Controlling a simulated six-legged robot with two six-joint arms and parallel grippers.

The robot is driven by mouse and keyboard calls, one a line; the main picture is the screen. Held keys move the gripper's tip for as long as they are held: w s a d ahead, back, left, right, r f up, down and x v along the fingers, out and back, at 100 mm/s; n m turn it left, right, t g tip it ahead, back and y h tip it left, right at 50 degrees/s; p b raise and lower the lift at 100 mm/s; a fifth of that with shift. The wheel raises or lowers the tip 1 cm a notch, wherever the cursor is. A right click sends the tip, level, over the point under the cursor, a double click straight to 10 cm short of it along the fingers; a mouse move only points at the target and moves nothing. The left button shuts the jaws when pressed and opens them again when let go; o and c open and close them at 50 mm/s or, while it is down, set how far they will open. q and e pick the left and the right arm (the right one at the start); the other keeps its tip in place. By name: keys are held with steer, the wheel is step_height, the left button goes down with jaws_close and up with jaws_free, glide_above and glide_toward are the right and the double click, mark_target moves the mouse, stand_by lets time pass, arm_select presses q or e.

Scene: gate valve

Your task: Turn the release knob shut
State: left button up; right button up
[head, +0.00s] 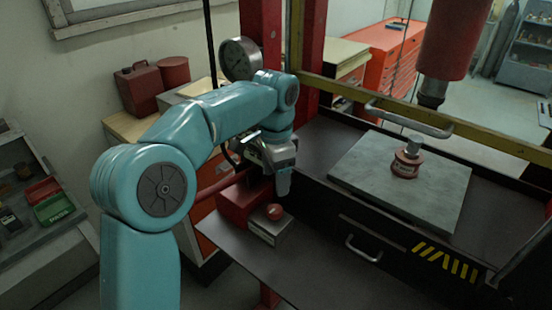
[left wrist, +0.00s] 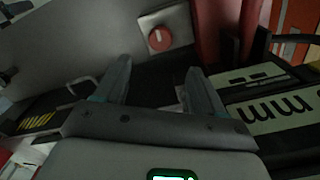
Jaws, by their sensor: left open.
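The release knob (head: 274,212) is a small round red knob on a pale grey block (head: 268,232) at the foot of the press. In the left wrist view the red knob (left wrist: 159,40) has a light mark on its face and sits on its grey plate, beyond my fingertips. My left gripper (head: 283,190) hangs just above and beside the knob, apart from it. In the left wrist view its two fingers (left wrist: 158,72) are spread with nothing between them. My right gripper is not in view.
A red box (head: 240,200) stands directly behind the knob block. To the right is the press bed with a grey plate (head: 400,178) bearing a small red-collared part (head: 407,160). A pressure gauge (head: 240,58) is above my forearm. The dark shelf (head: 310,265) in front is clear.

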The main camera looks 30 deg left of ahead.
arm_select(q)
step_height(320, 180, up, 6)
steer(key=shift+f+p, duration=0.25)
steer(key=shift+p, duration=0.05)
steer(key=shift+w+f, duration=0.1)
steer(key=shift+w, duration=0.05)
steer(key=shift+s, duration=0.3)
